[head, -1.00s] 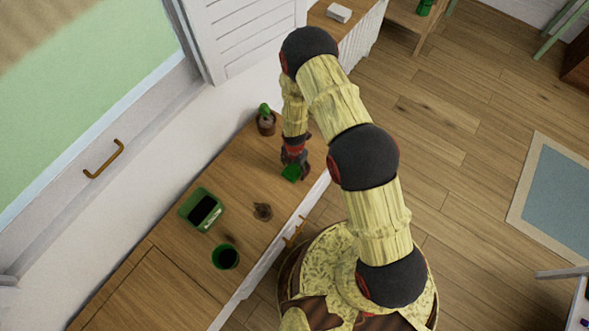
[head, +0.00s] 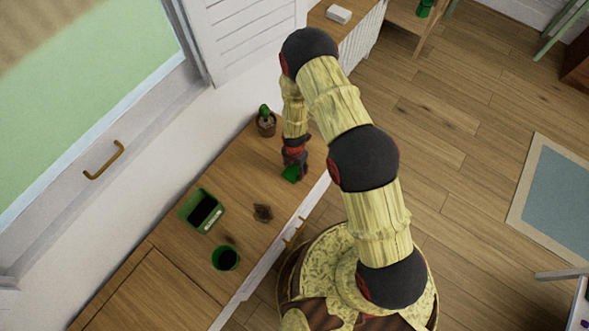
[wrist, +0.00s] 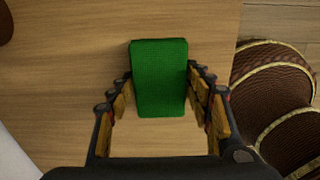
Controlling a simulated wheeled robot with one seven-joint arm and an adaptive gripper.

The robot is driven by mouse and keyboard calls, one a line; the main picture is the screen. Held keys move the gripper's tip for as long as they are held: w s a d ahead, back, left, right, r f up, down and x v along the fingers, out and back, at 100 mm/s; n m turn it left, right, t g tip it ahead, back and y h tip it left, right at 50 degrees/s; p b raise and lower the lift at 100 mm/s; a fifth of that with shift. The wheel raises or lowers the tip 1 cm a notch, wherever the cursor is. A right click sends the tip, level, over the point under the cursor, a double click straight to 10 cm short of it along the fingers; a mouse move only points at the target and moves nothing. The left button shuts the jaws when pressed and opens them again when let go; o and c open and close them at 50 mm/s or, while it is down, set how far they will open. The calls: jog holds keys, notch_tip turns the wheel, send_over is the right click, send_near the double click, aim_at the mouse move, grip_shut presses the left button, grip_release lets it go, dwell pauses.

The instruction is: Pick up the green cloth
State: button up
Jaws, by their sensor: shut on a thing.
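The green cloth (head: 289,173) is a small folded block at the front part of the wooden counter top, near its right end. My gripper (head: 294,170) is over it, pointing down, and partly hides it. In the wrist view the cloth (wrist: 159,95) stands between the two fingers of my gripper (wrist: 160,84), which press on its left and right sides. I cannot tell whether its underside touches the counter.
A potted cactus (head: 266,124) stands behind my gripper. A green tray with a dark inside (head: 186,212), a small brown object (head: 263,212) and a green cup (head: 238,258) are to the left. The counter (head: 220,165) between them is clear.

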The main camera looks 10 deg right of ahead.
aim_at(294, 169)
notch_tip(294, 169, up, 3)
jog(key=shift+p, duration=0.75)
jog(key=s+d+r+p, duration=0.3)
jog(key=s+r+p, duration=0.1)
jog(key=s+r, duration=0.6)
jog(key=shift+s+d, duration=0.25)
jog(key=shift+s, duration=1.55)
jog(key=o, duration=0.6)
jog(key=c, duration=0.4)
jog(key=shift+w, duration=0.1)
jog(key=shift+c, duration=0.3)
